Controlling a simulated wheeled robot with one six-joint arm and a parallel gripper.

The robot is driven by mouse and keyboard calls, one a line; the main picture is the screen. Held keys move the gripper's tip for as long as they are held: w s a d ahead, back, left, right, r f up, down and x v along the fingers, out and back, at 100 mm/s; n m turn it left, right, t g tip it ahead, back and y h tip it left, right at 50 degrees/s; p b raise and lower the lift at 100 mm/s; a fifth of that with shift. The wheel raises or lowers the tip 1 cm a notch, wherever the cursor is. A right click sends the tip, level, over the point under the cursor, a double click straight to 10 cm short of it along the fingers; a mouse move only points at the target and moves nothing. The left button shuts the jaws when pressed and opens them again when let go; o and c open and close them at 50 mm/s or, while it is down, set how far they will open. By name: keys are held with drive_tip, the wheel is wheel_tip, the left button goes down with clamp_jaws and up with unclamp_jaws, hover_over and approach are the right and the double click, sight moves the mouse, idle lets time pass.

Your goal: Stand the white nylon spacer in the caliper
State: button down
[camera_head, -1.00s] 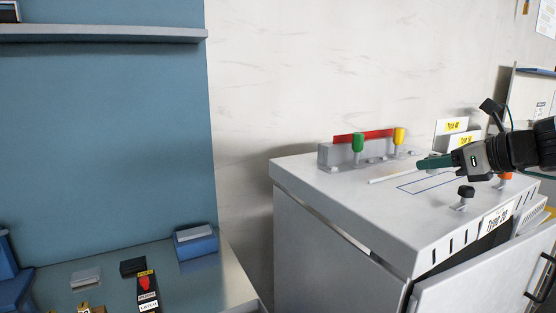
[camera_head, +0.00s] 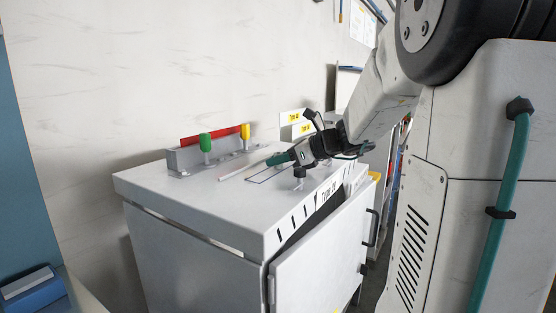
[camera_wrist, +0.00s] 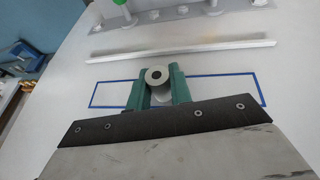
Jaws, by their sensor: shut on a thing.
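My gripper (camera_head: 274,160) reaches over the top of the grey cabinet in the head view. In the wrist view its teal fingers (camera_wrist: 158,92) are shut on the white nylon spacer (camera_wrist: 164,81), a short pale cylinder with a round hole in the end facing the camera. The spacer is over the blue-outlined rectangle (camera_wrist: 106,94). I cannot tell whether it touches the surface. It is too small or hidden to make out in the head view. I cannot identify the caliper for certain in either view.
The cabinet top (camera_head: 180,195) carries a pale bar (camera_head: 241,167) and a grey block with a red strip (camera_head: 205,138). Green (camera_head: 206,143) and yellow (camera_head: 245,132) knobs stand before it. A black-topped post (camera_head: 299,173) is near my gripper. The cabinet door (camera_head: 320,262) hangs ajar.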

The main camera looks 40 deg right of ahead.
drive_tip(key=shift+f, duration=0.15)
drive_tip(key=c, duration=1.3)
unclamp_jaws()
drive_tip(key=shift+o, duration=0.2)
